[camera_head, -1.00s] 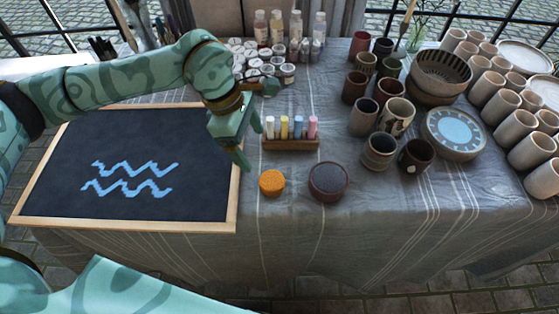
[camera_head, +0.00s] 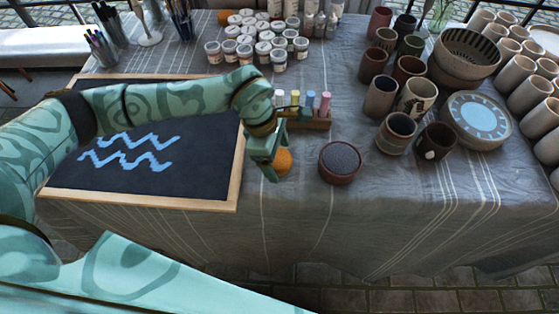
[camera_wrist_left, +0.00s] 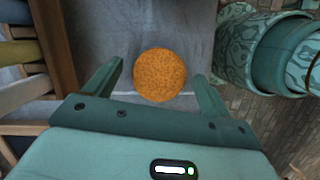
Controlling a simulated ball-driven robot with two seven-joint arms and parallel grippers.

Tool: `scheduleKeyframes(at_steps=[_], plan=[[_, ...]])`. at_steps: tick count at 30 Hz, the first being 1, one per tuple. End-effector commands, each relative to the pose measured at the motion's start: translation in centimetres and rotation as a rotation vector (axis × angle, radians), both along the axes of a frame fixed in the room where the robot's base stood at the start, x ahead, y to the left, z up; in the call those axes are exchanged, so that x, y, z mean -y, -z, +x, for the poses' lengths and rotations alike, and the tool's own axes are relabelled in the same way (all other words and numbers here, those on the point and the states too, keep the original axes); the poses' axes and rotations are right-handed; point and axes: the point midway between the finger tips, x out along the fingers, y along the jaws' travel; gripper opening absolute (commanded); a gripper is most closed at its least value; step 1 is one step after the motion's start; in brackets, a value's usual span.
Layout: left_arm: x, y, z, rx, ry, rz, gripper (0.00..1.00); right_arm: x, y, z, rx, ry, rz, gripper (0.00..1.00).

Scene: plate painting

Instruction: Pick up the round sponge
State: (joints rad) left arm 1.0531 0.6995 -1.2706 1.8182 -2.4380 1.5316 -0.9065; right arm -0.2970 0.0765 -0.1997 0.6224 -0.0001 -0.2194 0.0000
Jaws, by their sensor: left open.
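The round orange sponge (camera_head: 284,161) lies on the grey cloth of the table, just right of the chalkboard. In the head view my left gripper (camera_head: 270,172) is at the sponge and hides its left part. In the left wrist view the sponge (camera_wrist_left: 160,75) sits between the two spread fingers of my left gripper (camera_wrist_left: 160,85), with a gap on each side. The left gripper is open and holds nothing. My right gripper does not show.
A dark round pad in a brown dish (camera_head: 340,163) stands right of the sponge. A wooden holder with coloured chalks (camera_head: 308,122) is behind it. The framed chalkboard (camera_head: 200,170) lies to the left. Cups (camera_head: 435,142) and bowls stand to the right. The table's front edge is near.

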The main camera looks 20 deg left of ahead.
Motion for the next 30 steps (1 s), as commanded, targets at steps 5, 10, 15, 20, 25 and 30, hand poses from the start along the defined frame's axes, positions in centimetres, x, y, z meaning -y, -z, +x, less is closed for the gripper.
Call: scheduleKeyframes(at_steps=[5,10,15,20,25,30], plan=[[0.3,1.3,0.1,0.001,-0.001,0.0,0.83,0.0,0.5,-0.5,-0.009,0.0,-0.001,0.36],[0.3,1.2,0.1,0.002,-0.001,0.0,0.69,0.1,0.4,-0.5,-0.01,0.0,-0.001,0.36],[0.3,1.2,0.0,0.002,-0.001,0.0,0.35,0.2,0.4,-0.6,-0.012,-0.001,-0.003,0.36],[0.3,1.2,0.0,0.001,-0.001,0.001,0.31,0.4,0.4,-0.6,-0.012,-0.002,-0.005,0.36],[0.3,0.7,0.1,0.003,-0.001,0.001,0.31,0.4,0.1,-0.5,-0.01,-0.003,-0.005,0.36],[0.3,-1.5,0.1,0.006,-0.001,0.001,0.31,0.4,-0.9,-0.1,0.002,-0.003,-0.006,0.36]])
